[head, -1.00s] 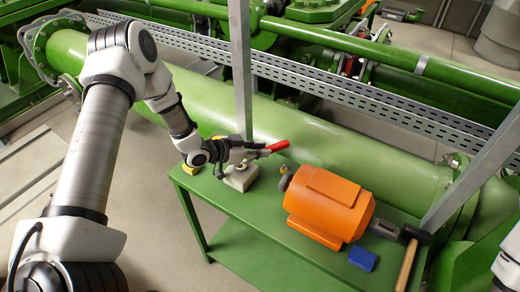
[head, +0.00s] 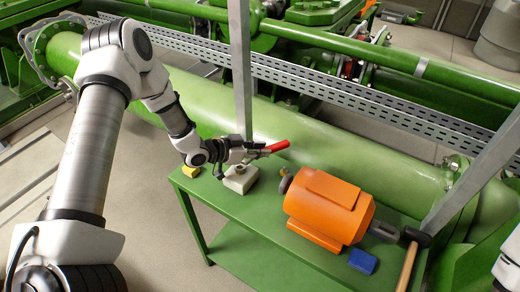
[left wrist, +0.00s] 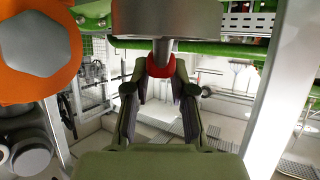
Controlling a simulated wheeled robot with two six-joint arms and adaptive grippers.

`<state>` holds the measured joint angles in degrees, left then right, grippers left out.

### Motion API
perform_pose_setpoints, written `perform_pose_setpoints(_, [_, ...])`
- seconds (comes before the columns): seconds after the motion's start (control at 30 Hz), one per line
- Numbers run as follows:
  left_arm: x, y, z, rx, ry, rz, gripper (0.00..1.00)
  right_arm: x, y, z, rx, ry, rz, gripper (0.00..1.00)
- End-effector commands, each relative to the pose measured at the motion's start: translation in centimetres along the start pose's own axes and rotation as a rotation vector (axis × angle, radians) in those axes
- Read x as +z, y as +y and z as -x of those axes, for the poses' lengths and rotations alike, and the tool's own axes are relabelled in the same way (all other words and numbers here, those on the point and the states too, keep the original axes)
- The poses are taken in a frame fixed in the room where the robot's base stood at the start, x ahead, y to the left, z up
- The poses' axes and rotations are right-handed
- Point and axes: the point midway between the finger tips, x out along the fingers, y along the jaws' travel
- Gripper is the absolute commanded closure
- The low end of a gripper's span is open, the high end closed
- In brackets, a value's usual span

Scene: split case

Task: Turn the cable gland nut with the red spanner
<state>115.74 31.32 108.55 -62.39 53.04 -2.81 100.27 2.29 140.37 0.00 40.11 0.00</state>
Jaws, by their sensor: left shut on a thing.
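The red spanner (head: 276,147) shows as a red bar sticking out to the right of my left gripper (head: 250,152), above the green bench. My left gripper is shut on it. In the left wrist view a red piece (left wrist: 161,63) sits between the fingers (left wrist: 160,88), below a large grey part. I cannot tell which part is the spanner's jaw. A pale block with a knob (head: 240,179) stands on the bench just below the gripper. I cannot make out the cable gland nut for sure. A grey hexagonal face on an orange round part (left wrist: 38,42) shows at the left. My right gripper is out of view.
An orange motor (head: 328,207) lies on the green bench (head: 240,210). A blue block (head: 362,260) and a hammer (head: 408,262) lie at its right. A yellow block (head: 190,171) is at the bench's left corner. A grey post (head: 240,70) stands behind the gripper.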

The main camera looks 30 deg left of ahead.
Motion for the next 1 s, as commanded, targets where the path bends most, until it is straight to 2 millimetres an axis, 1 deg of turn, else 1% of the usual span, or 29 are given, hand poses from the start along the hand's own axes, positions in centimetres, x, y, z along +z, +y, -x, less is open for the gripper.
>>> perform_pose_setpoints(0.37, [-0.3, 0.0, 0.2, 0.0, 0.001, 0.0, 1.0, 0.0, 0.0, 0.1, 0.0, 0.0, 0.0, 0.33])
perform_pose_setpoints(0.83, [-2.9, 0.0, 1.3, 0.0, 0.0, 0.0, 1.0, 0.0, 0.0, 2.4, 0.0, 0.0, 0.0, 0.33])
perform_pose_setpoints(1.0, [-3.0, 0.0, 1.3, 0.0, 0.0, 0.0, 1.0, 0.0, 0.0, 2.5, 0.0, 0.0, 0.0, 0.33])
